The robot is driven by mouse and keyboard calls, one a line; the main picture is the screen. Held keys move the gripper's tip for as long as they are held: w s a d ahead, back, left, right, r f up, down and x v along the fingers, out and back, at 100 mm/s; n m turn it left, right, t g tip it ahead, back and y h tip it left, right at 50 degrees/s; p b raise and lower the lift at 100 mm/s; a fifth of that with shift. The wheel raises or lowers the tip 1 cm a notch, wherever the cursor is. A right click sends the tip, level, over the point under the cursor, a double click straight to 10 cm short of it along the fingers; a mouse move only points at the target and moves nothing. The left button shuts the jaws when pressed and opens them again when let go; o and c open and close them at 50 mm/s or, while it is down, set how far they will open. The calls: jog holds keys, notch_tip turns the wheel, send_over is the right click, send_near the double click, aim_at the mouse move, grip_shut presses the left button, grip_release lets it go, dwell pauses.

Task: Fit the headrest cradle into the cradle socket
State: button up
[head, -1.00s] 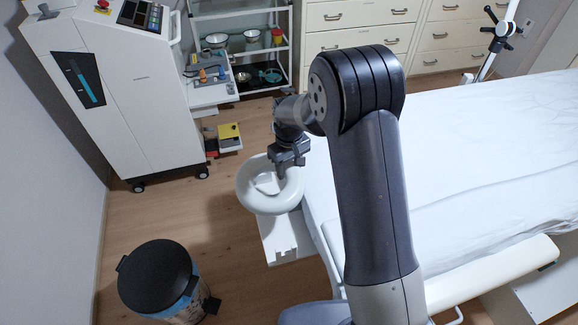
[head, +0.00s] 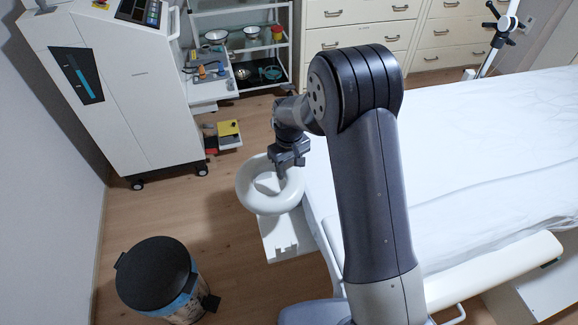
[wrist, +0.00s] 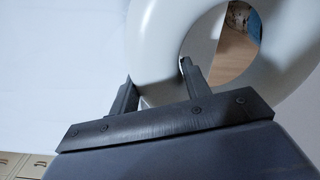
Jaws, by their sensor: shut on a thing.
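The headrest cradle (head: 246,194) is a white padded ring at the head end of the couch. My gripper (head: 286,173) is shut on the ring's couch-side part and holds it. The ring also fills the top of the wrist view (wrist: 152,42), with my gripper's two fingers (wrist: 155,85) at its near side. A white plate with notches (head: 276,246) juts from the couch end, just below the ring in the head view; it looks like the socket part. The ring overlaps its far part, so I cannot tell whether they touch or are joined.
The white-sheeted couch (head: 460,150) fills the right side. A black-lidded bin (head: 156,275) stands at the lower left. A white machine cabinet (head: 130,90) and a trolley (head: 245,50) stand at the back. Bare wooden floor lies left of the ring.

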jog(key=shift+f+b, duration=0.45)
jog(key=shift+f, duration=0.2)
jog(key=o, duration=1.4)
jog(key=shift+c, duration=0.2)
notch_tip(320, 180, up, 11)
jog(key=shift+f+b, duration=0.1)
jog(key=shift+b, duration=0.2)
notch_tip(320, 180, down, 10)
jog(key=shift+f+p, duration=0.25)
jog(key=shift+p, duration=0.25)
jog(key=shift+r, duration=0.2)
